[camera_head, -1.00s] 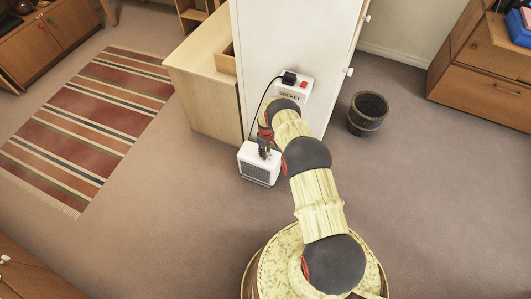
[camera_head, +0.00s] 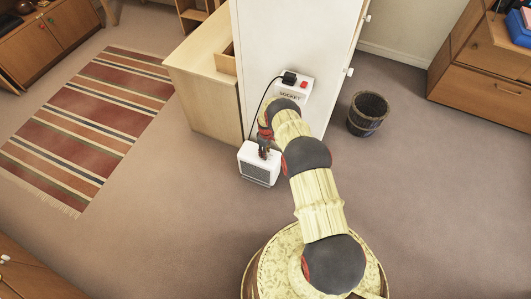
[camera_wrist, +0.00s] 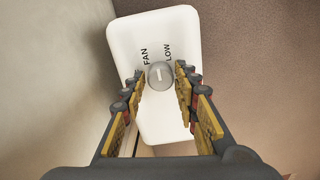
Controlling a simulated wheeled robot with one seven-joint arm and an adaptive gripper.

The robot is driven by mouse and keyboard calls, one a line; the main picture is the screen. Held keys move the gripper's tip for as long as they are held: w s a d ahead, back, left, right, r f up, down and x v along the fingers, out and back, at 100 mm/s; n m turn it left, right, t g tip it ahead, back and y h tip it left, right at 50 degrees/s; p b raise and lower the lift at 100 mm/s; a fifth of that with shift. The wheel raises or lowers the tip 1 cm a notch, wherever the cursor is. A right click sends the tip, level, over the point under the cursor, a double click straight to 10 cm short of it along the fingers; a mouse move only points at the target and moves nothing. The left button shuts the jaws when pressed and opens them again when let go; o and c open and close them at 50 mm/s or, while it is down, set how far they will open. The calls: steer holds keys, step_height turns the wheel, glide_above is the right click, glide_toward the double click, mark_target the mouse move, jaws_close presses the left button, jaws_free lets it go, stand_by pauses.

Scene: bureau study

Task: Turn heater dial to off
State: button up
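The heater (camera_head: 260,171) is a small white box with a dark grille, standing on the floor by the white cabinet. Its white top (camera_wrist: 155,30) fills the middle of the wrist view, with the words FAN and LOW beside a round grey dial (camera_wrist: 160,76). The dial carries a short pale mark; which setting it points to I cannot tell. My gripper (camera_wrist: 160,72) reaches down over the heater with one finger on each side of the dial. Narrow gaps seem to show between fingertips and dial. In the head view my gripper (camera_head: 264,147) partly covers the heater's top.
A white socket box (camera_head: 292,96) with a black plug and a red switch is on the cabinet (camera_head: 290,40) behind. A black cord runs from the plug toward the heater. A dark basket (camera_head: 367,113) stands to the right. Open carpet lies around the heater's front.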

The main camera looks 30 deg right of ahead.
steer(key=shift+o, duration=1.3)
steer(key=shift+r, duration=3.7)
